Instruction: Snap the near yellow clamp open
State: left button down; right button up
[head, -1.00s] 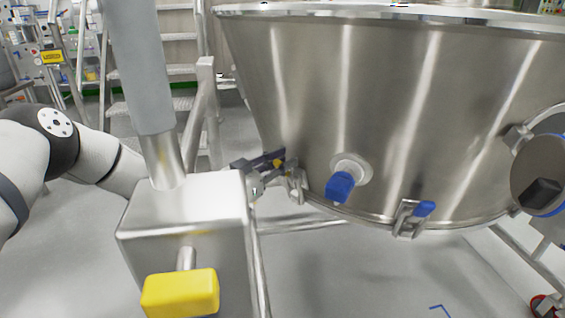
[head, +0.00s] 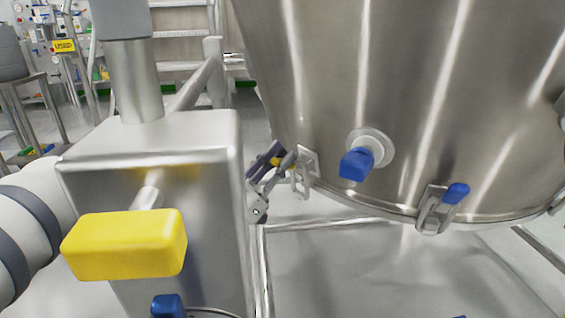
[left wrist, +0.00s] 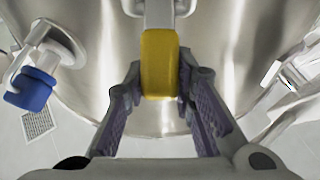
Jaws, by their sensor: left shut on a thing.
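The near yellow clamp is on the lower rim of the steel vessel; its yellow handle (head: 277,161) shows as a small patch in the head view, beside its metal bracket (head: 306,170). In the left wrist view the yellow handle (left wrist: 159,62) stands upright in the middle. My left gripper (head: 270,163) is at this handle, left of the bracket. In the left wrist view my left gripper (left wrist: 159,88) has a ridged finger on each side of the handle, shut on it. The fingers hide most of the handle in the head view. My right gripper is out of view.
The steel vessel (head: 400,90) fills the right, with a blue-capped port (head: 357,164) and a blue clamp (head: 455,194). A metal column box (head: 150,150) with a large yellow knob (head: 125,244) stands close in front, left of the clamp. Floor shows below the vessel.

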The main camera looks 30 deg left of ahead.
pick_arm(q)
jog(key=shift+f, duration=0.1)
dwell(0.3)
jog(key=c, duration=1.3)
grip_release()
jog(key=v, duration=1.2)
jog(key=shift+c, duration=0.3)
